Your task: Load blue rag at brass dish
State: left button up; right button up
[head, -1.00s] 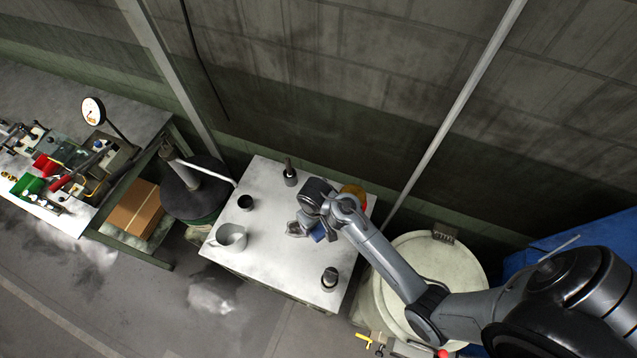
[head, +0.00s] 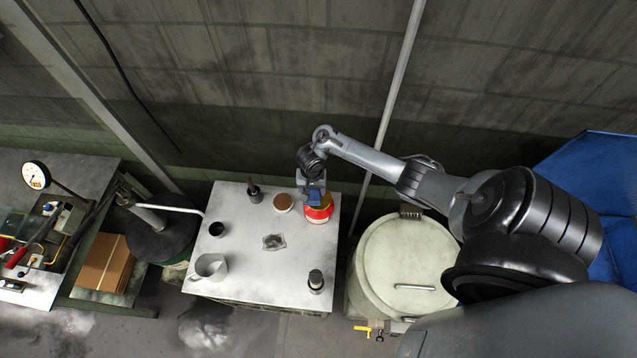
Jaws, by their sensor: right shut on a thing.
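My right gripper (head: 313,195) is at the back right of the white-topped table. It is shut on a small blue cloth (head: 315,196), which looks like the blue rag, partly covered by the fingers. The rag is right at the red tin (head: 320,214) in this view; I cannot tell whether they touch. A round brownish, brass-coloured dish (head: 284,202) lies just left of the gripper, apart from the rag. My left gripper is not in view.
A grey crumpled rag (head: 274,242) lies mid-table. A pale mug (head: 210,267), a dark cup (head: 216,230), a dark upright post (head: 254,192) and a dark cylinder (head: 316,281) stand around it. A large lidded drum (head: 405,265) stands right of the table.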

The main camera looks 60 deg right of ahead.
aim_at(318, 193)
jog(key=shift+s+d+r+m, duration=0.15)
jog(key=shift+s+d+m, duration=0.2)
jog(key=shift+d, duration=0.15)
jog(key=shift+s+d+r+m, duration=0.1)
jog(key=shift+s+d+m, duration=0.1)
jog(key=shift+d+m, duration=0.25)
jog(key=shift+s+d+f, duration=0.1)
jog(key=shift+d+f, duration=0.1)
jog(key=shift+d, duration=0.05)
jog(key=shift+f+b, duration=0.65)
jog(key=shift+f, duration=0.2)
notch_tip(318, 193, down, 4)
jog(key=b, duration=0.5)
jog(key=shift+r+b, duration=0.1)
jog(key=shift+b, duration=0.25)
jog(key=shift+f, duration=0.2)
